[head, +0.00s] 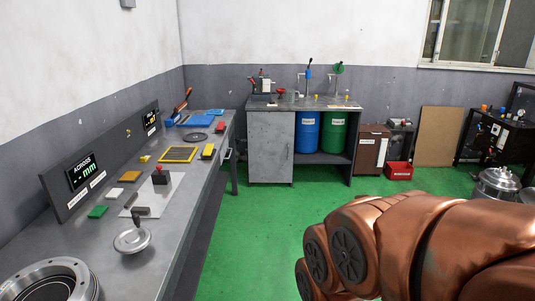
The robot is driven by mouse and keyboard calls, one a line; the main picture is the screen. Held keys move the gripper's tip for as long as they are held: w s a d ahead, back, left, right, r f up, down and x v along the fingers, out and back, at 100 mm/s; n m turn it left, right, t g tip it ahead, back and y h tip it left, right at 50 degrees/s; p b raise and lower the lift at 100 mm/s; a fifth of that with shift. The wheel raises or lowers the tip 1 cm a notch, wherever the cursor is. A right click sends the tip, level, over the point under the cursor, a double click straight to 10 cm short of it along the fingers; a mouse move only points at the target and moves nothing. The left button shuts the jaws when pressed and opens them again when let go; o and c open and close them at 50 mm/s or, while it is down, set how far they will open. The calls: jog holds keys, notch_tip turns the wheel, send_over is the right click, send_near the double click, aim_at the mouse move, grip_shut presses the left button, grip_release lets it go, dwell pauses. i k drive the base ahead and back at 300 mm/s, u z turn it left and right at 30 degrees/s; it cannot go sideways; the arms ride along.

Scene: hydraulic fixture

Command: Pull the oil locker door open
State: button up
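A grey cabinet with a shut door (270,148) stands against the back wall, at the left end of the oil bench. A slim vertical handle seems to show near the door's right edge. I take this as the oil locker door, though no label on it can be read. My copper arm fills the lower right of the head view, well in front of the cabinet and apart from it. My gripper is not in view, so its fingers cannot be seen.
Blue (307,132) and green (333,132) drums stand in the open bay right of the door. A brown cabinet (369,153) and a red bin (399,171) are farther right. A long workbench (118,215) runs along the left. Green floor (262,215) before the door is clear.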

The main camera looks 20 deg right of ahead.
aim_at(270, 134)
jog(key=z, duration=0.4)
jog(key=i, duration=0.65)
jog(key=z, duration=1.05)
jog(key=i, duration=3.6)
jog(key=u, duration=1.7)
jog(key=i, duration=1)
jog(key=u, duration=0.95)
